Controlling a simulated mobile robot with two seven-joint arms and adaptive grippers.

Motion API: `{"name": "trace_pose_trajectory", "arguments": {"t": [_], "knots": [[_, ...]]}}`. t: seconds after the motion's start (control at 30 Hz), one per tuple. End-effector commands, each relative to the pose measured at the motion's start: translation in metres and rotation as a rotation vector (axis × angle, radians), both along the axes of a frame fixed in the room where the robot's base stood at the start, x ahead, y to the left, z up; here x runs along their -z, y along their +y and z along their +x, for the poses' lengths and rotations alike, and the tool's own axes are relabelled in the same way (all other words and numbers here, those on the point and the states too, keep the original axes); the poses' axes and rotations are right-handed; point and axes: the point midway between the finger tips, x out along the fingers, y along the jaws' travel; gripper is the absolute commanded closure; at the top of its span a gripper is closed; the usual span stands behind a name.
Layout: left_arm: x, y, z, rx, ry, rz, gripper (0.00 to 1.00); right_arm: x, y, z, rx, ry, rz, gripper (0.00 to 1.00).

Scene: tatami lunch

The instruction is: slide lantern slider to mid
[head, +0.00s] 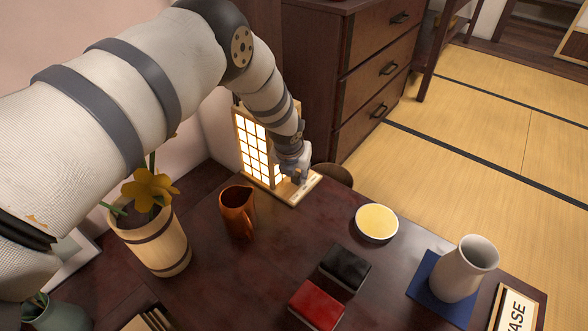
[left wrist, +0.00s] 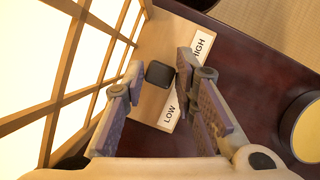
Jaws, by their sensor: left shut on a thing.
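The lantern (head: 253,147) is a lit paper-screen box with a wooden grid, at the back of the dark table. Its wooden base carries a white strip (left wrist: 182,88) marked LOW and HIGH. The slider is a small dark knob (left wrist: 160,73) on the base beside the strip. It appears roughly midway between the two words. My left gripper (head: 300,180) reaches down at the lantern's base. In the left wrist view its fingertips (left wrist: 158,76) are on either side of the knob, shut on it. In the head view the gripper hides the knob. My right gripper is out of view.
A brown pitcher (head: 238,212) and a flower pot (head: 156,243) stand left of the lantern. A yellow-topped round dish (head: 376,221), black box (head: 345,267), red box (head: 317,304) and pale vase (head: 466,266) are nearer. A drawer chest (head: 365,75) stands behind.

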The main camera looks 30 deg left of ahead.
Motion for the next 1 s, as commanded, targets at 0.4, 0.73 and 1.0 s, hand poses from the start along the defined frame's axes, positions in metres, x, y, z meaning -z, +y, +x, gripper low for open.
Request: {"name": "trace_pose_trajectory", "arguments": {"t": [0.4,0.73,1.0], "knots": [[-0.002,-0.001,0.0,0.0,0.0,-0.002,0.67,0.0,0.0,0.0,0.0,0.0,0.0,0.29],[-0.073,-0.011,-0.027,0.001,-0.002,-0.004,0.67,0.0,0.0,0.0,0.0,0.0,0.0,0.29],[-0.109,-0.016,-0.043,0.0,0.0,-0.003,0.67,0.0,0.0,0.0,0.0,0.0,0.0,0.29]]}}
